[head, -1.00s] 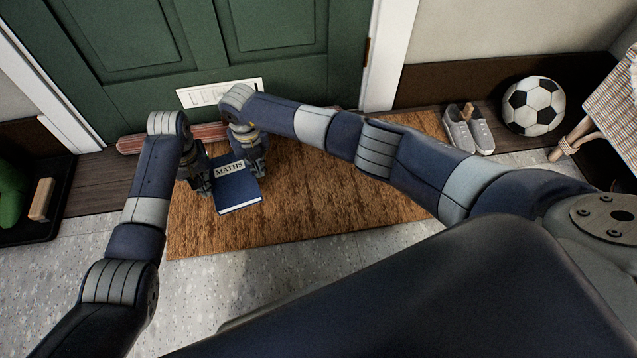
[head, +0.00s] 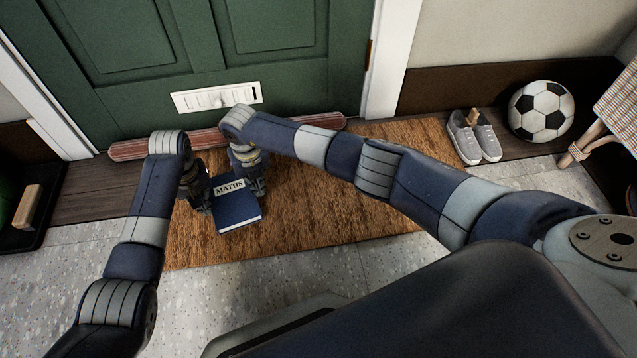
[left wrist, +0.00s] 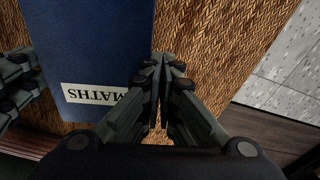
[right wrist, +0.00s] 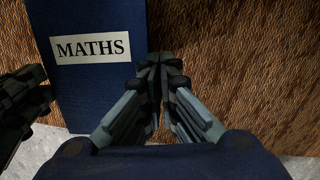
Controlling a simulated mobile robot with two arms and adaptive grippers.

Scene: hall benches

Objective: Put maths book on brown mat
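The maths book (head: 238,211) is dark blue with a white "MATHS" label. It is over the left part of the brown mat (head: 330,200), cover up; I cannot tell whether it touches the mat everywhere. My left gripper (head: 206,208) is at the book's left edge and my right gripper (head: 258,188) at its right edge. In the left wrist view, the left fingertips (left wrist: 160,62) are together beside the book (left wrist: 95,40). In the right wrist view, the right fingertips (right wrist: 160,60) are together beside the book (right wrist: 95,90). Neither gripper has the book between its own fingers.
A green door (head: 220,50) stands behind the mat, with a reddish draught strip (head: 310,126) at its foot. Grey shoes (head: 474,137), a football (head: 541,111) and a stool (head: 610,110) are at the right. A dark tray (head: 45,210) is at the left. The mat's right part is clear.

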